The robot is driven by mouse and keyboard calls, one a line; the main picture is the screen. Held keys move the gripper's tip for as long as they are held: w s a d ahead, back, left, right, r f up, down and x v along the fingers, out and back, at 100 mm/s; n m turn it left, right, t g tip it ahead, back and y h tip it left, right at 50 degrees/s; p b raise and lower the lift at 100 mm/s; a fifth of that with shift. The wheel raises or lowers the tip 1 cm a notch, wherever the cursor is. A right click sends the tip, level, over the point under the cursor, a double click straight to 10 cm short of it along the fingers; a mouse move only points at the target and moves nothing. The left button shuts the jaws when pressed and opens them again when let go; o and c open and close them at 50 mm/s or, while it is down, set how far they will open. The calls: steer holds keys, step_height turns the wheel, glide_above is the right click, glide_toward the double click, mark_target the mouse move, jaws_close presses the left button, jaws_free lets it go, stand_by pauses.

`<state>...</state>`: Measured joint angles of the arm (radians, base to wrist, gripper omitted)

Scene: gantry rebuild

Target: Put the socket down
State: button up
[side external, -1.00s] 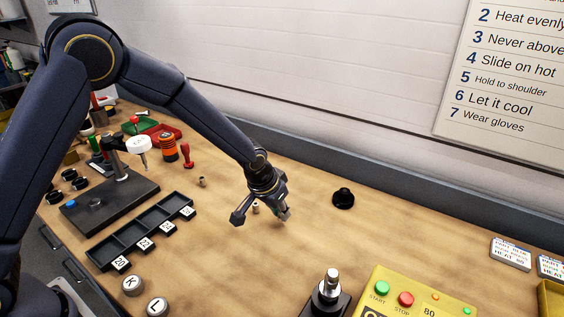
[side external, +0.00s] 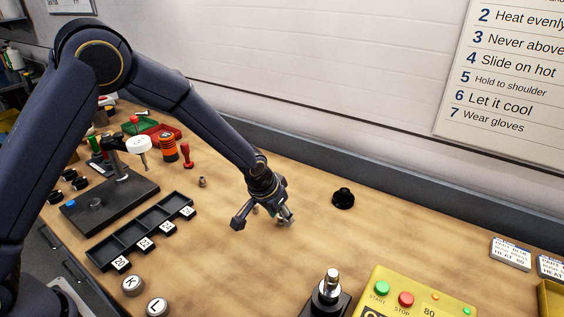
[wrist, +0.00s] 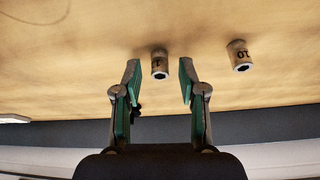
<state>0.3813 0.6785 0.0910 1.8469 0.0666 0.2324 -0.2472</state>
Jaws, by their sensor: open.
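My gripper (side external: 263,221) is open low over the wooden bench in the side view. In the wrist view its two green-padded fingers (wrist: 157,82) stand apart. A small pale metal socket (wrist: 159,66) with a dark mark and a dark hole in its end stands on the bench between and just beyond the fingertips, with a gap on both sides. In the side view this socket (side external: 255,210) is partly hidden by the gripper. A second, similar socket (wrist: 240,56) marked with digits stands to the right in the wrist view; a small socket (side external: 202,181) also stands apart from the gripper in the side view.
A black tray with numbered compartments (side external: 140,235) lies left of the gripper. A black round part (side external: 343,198) sits to its right. A press stand (side external: 110,200), a red stamp (side external: 186,155), K and L knobs (side external: 132,285) and a yellow control box (side external: 420,290) stand around. Bare bench surrounds the gripper.

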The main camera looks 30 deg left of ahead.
steer(key=s+a+v, duration=0.1)
steer(key=a+v, duration=0.2)
steer(key=v, duration=1.5)
steer(key=s+a+r, duration=0.3)
steer(key=s+a, duration=0.2)
steer(key=s, duration=0.5)
steer(key=s+a+r+n+t, duration=0.1)
steer(key=s+a+r, duration=0.2)
steer(key=s, duration=0.7)
steer(key=shift+a+r+n+y, duration=0.25)
steer(key=shift+a+n+y, duration=0.05)
steer(key=shift+a, duration=0.7)
steer(key=shift+o, duration=0.5)
